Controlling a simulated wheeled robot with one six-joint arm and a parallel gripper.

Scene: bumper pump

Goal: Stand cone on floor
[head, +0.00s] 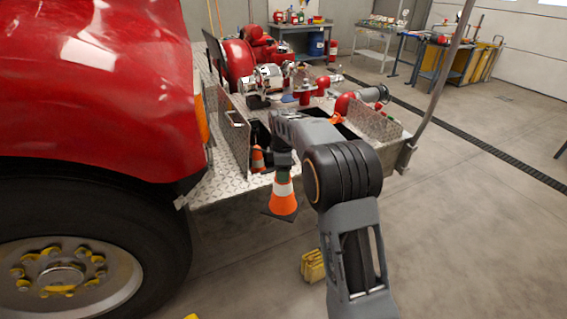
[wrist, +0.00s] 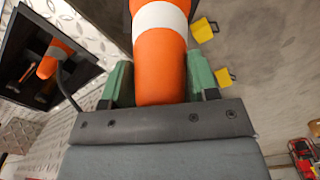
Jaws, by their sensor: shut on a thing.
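An orange cone with a white band and a dark square base (head: 283,203) hangs upright below my gripper (head: 283,172), beside the truck's bumper. In the wrist view the cone (wrist: 160,55) lies between the two green fingers of my gripper (wrist: 160,82), which are shut on its upper part. Whether the cone's base touches the floor (head: 235,265) is hard to tell. A second orange cone (head: 258,158) stands in the open bumper compartment to the left; it also shows in the wrist view (wrist: 55,58).
The red truck (head: 90,80) and its wheel (head: 70,280) fill the left side. The diamond-plate bumper (head: 225,185) is close by. Yellow wheel chocks (head: 313,266) lie on the floor near my arm. Open floor (head: 470,220) spreads to the right.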

